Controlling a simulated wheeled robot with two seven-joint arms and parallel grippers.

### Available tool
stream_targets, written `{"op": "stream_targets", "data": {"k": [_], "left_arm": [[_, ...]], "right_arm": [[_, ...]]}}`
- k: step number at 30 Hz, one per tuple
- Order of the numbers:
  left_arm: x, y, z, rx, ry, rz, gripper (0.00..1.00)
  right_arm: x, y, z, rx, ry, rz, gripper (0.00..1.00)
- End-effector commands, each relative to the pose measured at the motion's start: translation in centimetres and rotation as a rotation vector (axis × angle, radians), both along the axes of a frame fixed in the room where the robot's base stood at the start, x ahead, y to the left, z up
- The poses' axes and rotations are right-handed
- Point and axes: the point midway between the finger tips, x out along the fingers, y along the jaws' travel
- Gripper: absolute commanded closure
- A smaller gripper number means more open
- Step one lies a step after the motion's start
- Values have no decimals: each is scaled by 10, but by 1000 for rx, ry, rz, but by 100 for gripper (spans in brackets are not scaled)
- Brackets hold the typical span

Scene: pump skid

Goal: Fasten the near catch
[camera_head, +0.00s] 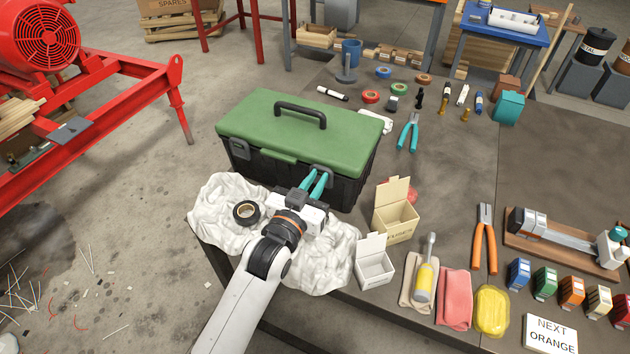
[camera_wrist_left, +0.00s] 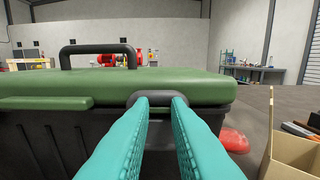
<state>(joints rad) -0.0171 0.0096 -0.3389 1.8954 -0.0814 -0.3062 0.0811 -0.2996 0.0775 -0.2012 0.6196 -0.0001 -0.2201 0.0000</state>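The toolbox has a green lid (camera_head: 300,125) with a dark handle, lying down over a black body (camera_head: 345,190). One grey catch (camera_head: 239,150) is on its front left. The other catch (camera_head: 329,171), nearer the right corner, is partly hidden by my gripper. That dark catch also shows at the lid's edge in the wrist view (camera_wrist_left: 160,94). My left gripper (camera_head: 320,174) points at this catch. Its two teal fingers (camera_wrist_left: 160,101) are apart with a narrow gap, tips at or just before the catch; contact cannot be told. My right gripper is out of view.
A crumpled white cloth (camera_head: 215,205) with a black tape roll (camera_head: 246,211) lies under my left arm. An open cream box (camera_head: 396,223) and a small white box (camera_head: 374,268) stand to the right. Pliers (camera_head: 408,133) lie beyond the toolbox's right side.

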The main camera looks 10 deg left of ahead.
Motion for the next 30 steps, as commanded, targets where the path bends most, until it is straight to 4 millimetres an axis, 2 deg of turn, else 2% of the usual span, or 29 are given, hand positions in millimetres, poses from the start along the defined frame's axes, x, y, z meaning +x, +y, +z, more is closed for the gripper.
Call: {"op": "stream_targets", "data": {"k": [1,9,20,23,30], "left_arm": [[0,0,0,0,0,0,76],[0,0,0,0,0,0,34],[-6,2,-1,0,0,0,34],[-19,6,-2,1,2,0,34],[-68,22,-3,1,4,0,34]], "right_arm": [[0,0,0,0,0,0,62],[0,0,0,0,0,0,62],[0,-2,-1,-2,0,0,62],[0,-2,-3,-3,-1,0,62],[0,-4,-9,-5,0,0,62]]}}
